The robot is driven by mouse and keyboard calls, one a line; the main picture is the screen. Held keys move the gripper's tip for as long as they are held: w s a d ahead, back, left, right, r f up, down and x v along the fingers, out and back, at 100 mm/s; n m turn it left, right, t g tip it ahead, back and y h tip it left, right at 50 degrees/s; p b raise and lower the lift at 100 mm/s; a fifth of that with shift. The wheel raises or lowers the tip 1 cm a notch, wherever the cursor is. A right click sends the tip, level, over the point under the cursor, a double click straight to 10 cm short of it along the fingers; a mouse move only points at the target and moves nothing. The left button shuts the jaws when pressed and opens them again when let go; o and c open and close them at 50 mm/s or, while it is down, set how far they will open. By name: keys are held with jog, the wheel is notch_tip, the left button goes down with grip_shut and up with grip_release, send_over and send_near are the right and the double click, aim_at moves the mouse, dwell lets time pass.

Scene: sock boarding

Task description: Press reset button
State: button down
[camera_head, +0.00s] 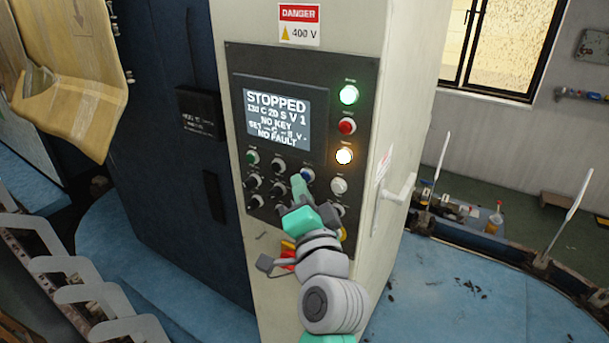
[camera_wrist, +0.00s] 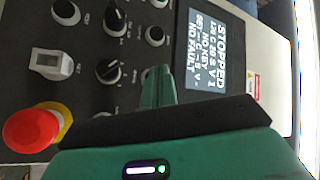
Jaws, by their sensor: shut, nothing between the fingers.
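The control panel (camera_head: 235,100) on the cabinet front holds a screen (camera_head: 278,118) reading "STOPPED", "NO KEY" and "NO FAULT". In the wrist view, the shut fingers (camera_wrist: 159,77) point at the panel near the screen (camera_wrist: 207,47), and no blue button shows.
Black rotary knobs (camera_wrist: 109,70) lie beside the fingers. A red emergency stop (camera_wrist: 30,128) on a yellow base is close to my gripper.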

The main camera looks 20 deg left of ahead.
jog(key=shift+s+a, duration=0.1)
jog(key=shift+s, duration=0.35)
jog(key=s+p, duration=0.1)
jog(key=s, duration=0.1)
jog(key=s+a+p, duration=0.1)
jog(key=s+p, duration=0.1)
jog(key=s, duration=0.1)
dwell(0.7)
jog(key=s+d+r+n+t+h+p, duration=0.1)
jog(key=s+d+r+t+h+p, duration=0.1)
jog(key=s+d+r, duration=0.4)
jog(key=s+d+r+n+t+h+p, duration=0.2)
jog(key=s+d+r+t+h, duration=0.1)
jog(key=r, duration=1)
jog(key=s+d+r+n+t+h+p, duration=0.2)
jog(key=s+d+r+h, duration=0.3)
jog(key=s+d+r, duration=0.3)
jog(key=shift+s+d+r, duration=0.3)
jog(key=shift+s+r, duration=0.6)
jog(key=shift+r, duration=0.05)
